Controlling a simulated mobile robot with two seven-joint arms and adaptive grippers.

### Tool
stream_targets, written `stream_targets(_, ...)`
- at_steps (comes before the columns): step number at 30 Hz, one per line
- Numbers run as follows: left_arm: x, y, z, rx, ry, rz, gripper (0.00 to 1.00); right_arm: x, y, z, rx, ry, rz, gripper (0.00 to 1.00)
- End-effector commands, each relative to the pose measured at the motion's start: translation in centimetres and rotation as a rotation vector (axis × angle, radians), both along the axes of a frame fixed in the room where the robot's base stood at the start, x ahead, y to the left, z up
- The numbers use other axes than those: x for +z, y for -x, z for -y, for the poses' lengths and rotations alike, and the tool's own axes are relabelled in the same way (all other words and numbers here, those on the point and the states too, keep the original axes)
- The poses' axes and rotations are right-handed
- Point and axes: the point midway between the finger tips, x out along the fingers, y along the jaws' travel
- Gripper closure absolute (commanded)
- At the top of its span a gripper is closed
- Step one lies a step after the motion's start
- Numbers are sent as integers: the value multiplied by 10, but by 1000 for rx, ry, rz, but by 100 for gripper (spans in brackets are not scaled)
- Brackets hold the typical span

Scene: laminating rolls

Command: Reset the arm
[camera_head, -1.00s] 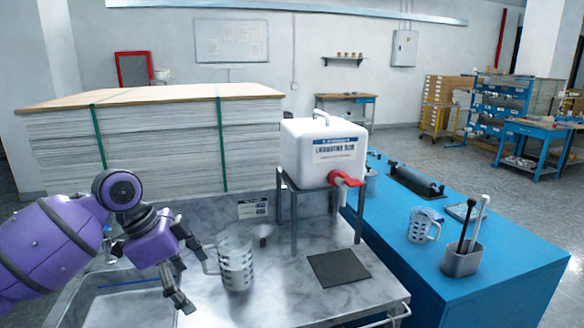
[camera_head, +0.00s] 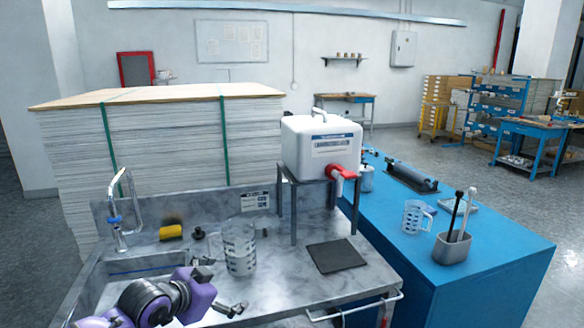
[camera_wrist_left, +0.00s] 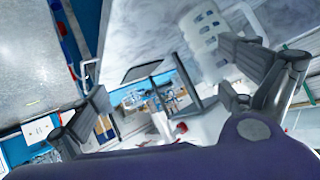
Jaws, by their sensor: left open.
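My left arm comes in at the bottom left of the head view, low over the sink's front edge. My left gripper (camera_head: 222,288) is open and empty, in front of the clear measuring jug (camera_head: 239,262) and apart from it. The jug stands upright on the grey counter (camera_head: 285,285). In the left wrist view my open fingers (camera_wrist_left: 165,75) spread to both sides with nothing between them, and the jug (camera_wrist_left: 205,35) shows tilted at the upper right. My right gripper is in neither view.
A white container (camera_head: 320,147) with a red tap (camera_head: 342,173) stands on a metal stand above a dark mat (camera_head: 336,256). Left are a faucet (camera_head: 117,215), sink and yellow sponge (camera_head: 171,232). A blue bench (camera_head: 490,262) holds another jug (camera_head: 413,217) and a utensil holder (camera_head: 452,248).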

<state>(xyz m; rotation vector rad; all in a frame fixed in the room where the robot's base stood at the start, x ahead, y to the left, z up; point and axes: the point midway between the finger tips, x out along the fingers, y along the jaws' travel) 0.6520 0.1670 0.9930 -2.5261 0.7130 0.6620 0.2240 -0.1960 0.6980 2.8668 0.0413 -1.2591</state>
Motion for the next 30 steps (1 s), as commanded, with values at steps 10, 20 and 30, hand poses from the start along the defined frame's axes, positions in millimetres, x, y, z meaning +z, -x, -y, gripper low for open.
stream_targets(10, -156, 155, -5, 280, 191, 27, 2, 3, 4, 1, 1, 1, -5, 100)
stream_targets(20, -258, 355, -25, 551, 194, -182, 2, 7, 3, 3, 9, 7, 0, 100)
stream_targets(30, -280, 413, -27, 618, 197, -276, 2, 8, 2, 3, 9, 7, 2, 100)
